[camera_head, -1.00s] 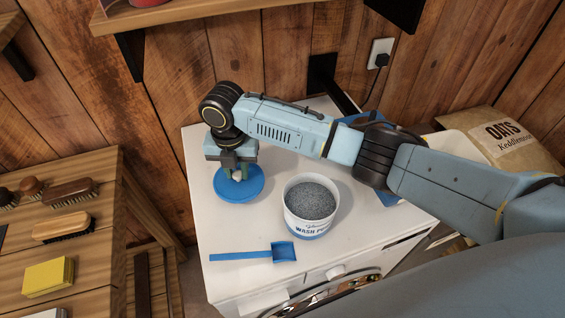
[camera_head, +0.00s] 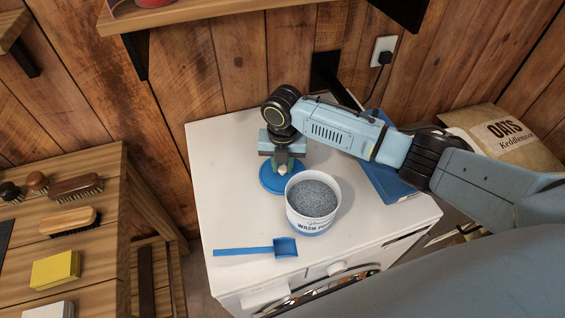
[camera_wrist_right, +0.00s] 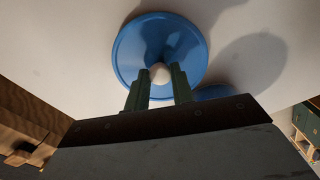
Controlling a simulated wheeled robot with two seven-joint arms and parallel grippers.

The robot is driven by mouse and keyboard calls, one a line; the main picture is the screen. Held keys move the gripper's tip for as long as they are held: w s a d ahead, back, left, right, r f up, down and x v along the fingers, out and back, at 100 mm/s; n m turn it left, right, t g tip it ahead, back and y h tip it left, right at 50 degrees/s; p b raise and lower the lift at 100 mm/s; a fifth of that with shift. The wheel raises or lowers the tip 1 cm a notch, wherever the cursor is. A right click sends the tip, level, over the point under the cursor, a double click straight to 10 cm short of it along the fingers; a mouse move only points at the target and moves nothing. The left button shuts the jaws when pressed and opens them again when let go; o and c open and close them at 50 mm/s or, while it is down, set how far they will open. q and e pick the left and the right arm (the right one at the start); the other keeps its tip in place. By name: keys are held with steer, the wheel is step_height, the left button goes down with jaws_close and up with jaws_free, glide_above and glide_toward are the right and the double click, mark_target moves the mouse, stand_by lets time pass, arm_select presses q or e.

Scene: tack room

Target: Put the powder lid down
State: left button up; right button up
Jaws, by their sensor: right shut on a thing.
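The powder lid (camera_head: 272,184) is a blue disc with a pale knob, which shows in the right wrist view (camera_wrist_right: 130,52). My right gripper (camera_head: 283,165) points down and is shut on the knob (camera_wrist_right: 160,73). The lid is just left of and behind the open tub of grey wash powder (camera_head: 305,228), and the tub's rim hides part of its edge. In the right wrist view the lid's shadow lies off to the right on the white top, so a gap seems to be under the lid. My left gripper is not in view.
The white machine top (camera_head: 225,160) is clear at the left. A blue scoop (camera_head: 284,247) lies in front of the tub. A flat blue thing (camera_head: 398,188) lies behind my right arm. Brushes (camera_head: 75,187) and a yellow block (camera_head: 55,270) are on the wooden table at left.

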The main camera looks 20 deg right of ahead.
mark_target(283, 168)
steer(key=shift+f, duration=0.4)
steer(key=o, duration=1)
step_height(283, 168, up, 13)
steer(key=shift+f+p, duration=0.1)
steer(key=shift+p, duration=0.35)
